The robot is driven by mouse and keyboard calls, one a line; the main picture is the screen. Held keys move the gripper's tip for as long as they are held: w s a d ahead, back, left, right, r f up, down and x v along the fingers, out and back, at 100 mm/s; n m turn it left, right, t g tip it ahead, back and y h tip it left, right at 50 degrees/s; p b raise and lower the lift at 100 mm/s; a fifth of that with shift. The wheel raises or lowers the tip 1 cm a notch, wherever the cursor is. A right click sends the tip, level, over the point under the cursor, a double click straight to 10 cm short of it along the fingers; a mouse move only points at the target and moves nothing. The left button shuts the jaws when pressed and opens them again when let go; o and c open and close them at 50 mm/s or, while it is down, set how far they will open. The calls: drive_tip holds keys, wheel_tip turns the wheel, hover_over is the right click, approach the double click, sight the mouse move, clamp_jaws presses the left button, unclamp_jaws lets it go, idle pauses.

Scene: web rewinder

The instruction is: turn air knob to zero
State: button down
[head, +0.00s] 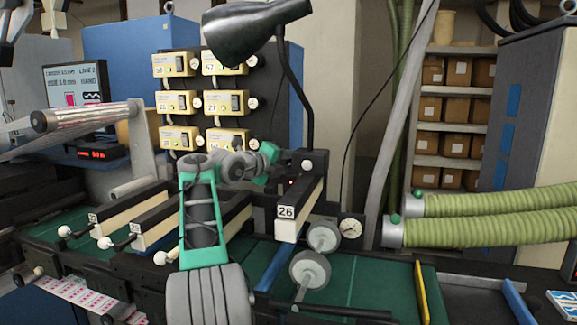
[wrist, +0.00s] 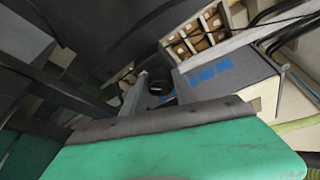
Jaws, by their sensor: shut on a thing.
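My gripper (head: 270,153) is at the end of my grey and teal arm in the head view, close to the left side of the black block above the label 26. Its fingertips and what they hold are too small and covered to make out. It is shut, and the air knob between its jaws cannot be seen clearly. A round white-faced gauge (head: 350,228) sits on a black plate to the right of label 26.
A black lamp (head: 255,28) hangs above my gripper. Yellow control boxes (head: 175,103) with white knobs are on the panel behind. Two grey rollers (head: 310,269) stand in front of the gauge. Green hoses (head: 500,202) run along the right. Shelves with brown boxes are farther back.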

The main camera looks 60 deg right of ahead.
drive_tip(key=c, duration=1)
unclamp_jaws()
drive_tip(key=shift+o, duration=0.2)
drive_tip(key=shift+w+a+b, duration=0.15)
drive_tip(key=shift+a+b, duration=0.15)
drive_tip(key=shift+a, duration=0.05)
drive_tip(key=b+v, duration=0.2)
drive_tip(key=v, duration=0.5)
drive_tip(key=shift+b, duration=0.35)
drive_tip(key=shift+r, duration=0.1)
